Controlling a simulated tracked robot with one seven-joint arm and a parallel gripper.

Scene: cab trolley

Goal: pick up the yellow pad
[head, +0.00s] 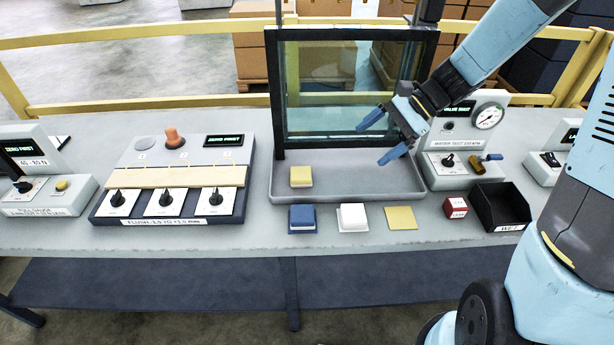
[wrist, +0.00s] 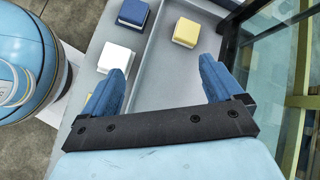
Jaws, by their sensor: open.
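A yellow pad (head: 301,176) with a pale base lies in the left front part of the shallow grey tray (head: 345,199). In the wrist view the yellow pad (wrist: 186,32) is beyond my fingertips, near the top. My gripper (head: 382,137) is open and empty, above the right part of the tray, in front of the glass pane. In the wrist view my gripper (wrist: 162,68) has its two blue fingers wide apart with only tray floor between them. A thin flat yellow square (head: 401,218) lies on the bench in front of the tray.
A blue pad (head: 302,219) and a white pad (head: 352,217) lie along the tray's front. A framed glass pane (head: 330,90) stands behind. A red block (head: 455,208), a black bin (head: 502,207) and a gauge box (head: 463,150) are to the right.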

